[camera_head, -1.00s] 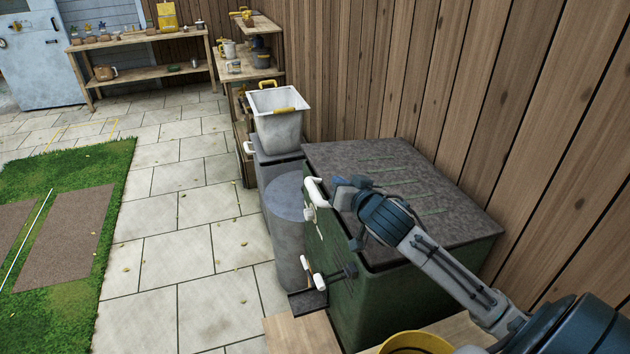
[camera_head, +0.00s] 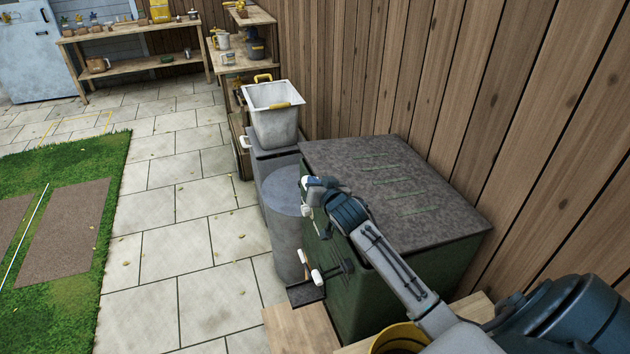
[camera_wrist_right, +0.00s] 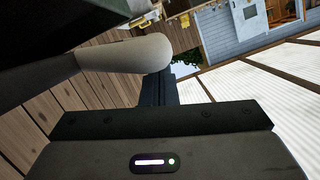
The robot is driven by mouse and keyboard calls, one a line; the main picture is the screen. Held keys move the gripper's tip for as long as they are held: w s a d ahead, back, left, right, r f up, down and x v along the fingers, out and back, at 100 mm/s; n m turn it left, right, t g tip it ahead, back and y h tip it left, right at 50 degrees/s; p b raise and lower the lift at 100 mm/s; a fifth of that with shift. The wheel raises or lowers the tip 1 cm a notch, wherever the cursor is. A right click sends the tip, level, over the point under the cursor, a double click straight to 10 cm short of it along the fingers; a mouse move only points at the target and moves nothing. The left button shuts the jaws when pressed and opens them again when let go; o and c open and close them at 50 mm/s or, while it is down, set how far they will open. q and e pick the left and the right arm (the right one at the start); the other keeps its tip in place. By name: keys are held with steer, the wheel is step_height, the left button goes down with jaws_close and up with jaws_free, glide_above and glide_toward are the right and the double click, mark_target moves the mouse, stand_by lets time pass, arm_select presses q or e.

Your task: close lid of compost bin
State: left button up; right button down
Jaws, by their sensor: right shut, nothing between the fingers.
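The compost bin (camera_head: 435,278) is a dark green box against the plank fence. Its grey lid (camera_head: 395,180) lies flat across the top in the head view, with no clear gap showing. My right gripper (camera_head: 310,184) is at the lid's front left edge, by its white handle, which it partly hides. In the right wrist view, a pale rounded bar (camera_wrist_right: 130,54), apparently that handle, passes close beside the gripper's fingers (camera_wrist_right: 157,88). The fingers are together and hold nothing. Whether they touch the bar I cannot tell. My left gripper is out of view.
A second white handle (camera_head: 317,277) sticks out low on the bin's front. A grey cylinder (camera_head: 285,215) and a white tub (camera_head: 273,118) with yellow handles stand beyond the bin. A yellow-rimmed bucket (camera_head: 398,338) is nearby. The paving (camera_head: 180,245) to the left is clear.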

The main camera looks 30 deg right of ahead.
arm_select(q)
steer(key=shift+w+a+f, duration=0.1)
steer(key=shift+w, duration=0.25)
arm_select(e)
steer(key=shift+f, duration=0.15)
steer(key=shift+n+h, duration=0.3)
steer(key=shift+n, duration=0.1)
steer(key=f+b, duration=0.1)
steer(key=f, duration=0.2)
steer(key=f+b, duration=0.1)
steer(key=shift+a+f+b, duration=0.35)
steer(key=shift+w+f, duration=0.1)
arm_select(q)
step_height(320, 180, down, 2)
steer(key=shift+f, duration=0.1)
arm_select(e)
steer(key=shift+r, duration=0.2)
